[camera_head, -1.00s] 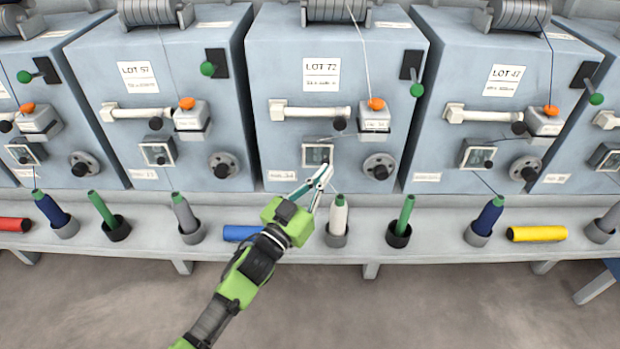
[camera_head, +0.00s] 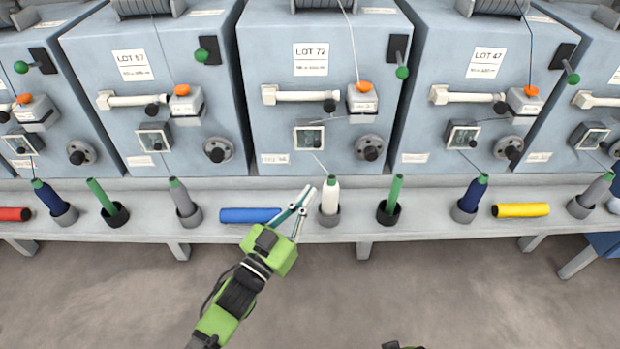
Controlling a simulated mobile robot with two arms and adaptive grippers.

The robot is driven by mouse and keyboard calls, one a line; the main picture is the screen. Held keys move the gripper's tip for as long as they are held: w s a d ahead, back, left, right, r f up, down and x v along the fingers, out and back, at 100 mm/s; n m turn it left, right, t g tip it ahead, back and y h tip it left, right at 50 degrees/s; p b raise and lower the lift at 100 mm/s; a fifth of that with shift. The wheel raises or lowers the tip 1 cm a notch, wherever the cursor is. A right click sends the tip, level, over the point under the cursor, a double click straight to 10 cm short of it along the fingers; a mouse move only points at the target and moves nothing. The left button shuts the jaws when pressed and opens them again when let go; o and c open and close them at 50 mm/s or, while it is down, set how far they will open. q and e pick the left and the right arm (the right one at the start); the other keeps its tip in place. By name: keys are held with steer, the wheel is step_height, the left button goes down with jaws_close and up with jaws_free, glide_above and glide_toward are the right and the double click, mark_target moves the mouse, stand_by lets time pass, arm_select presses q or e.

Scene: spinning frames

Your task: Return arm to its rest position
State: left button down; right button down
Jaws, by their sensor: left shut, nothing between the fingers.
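My left gripper (camera_head: 303,203) is in front of the middle machine, low over the front ledge, on an arm that comes up from the lower left. Its fingers are shut and hold nothing. The fingertips are just left of a white bobbin (camera_head: 329,199), which stands in a grey cup; I cannot tell whether they touch it. A thread runs from the white bobbin up to the machine labelled LOT 72 (camera_head: 328,88).
The grey ledge (camera_head: 345,230) carries a lying blue bobbin (camera_head: 250,215) behind my left gripper. A green spool (camera_head: 396,192) stands to the right, and a yellow bobbin (camera_head: 521,210) lies farther right. The floor (camera_head: 480,300) in front is clear.

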arm_select(q)
steer(key=shift+s+a+f, duration=0.15)
steer(key=shift+s+a, duration=0.05)
steer(key=shift+s, duration=0.45)
steer(key=shift+s+a+f, duration=0.15)
steer(key=shift+s+a, duration=0.05)
steer(key=shift+s, duration=0.45)
arm_select(e)
steer(key=shift+s+f, duration=0.6)
steer(key=shift+s, duration=0.05)
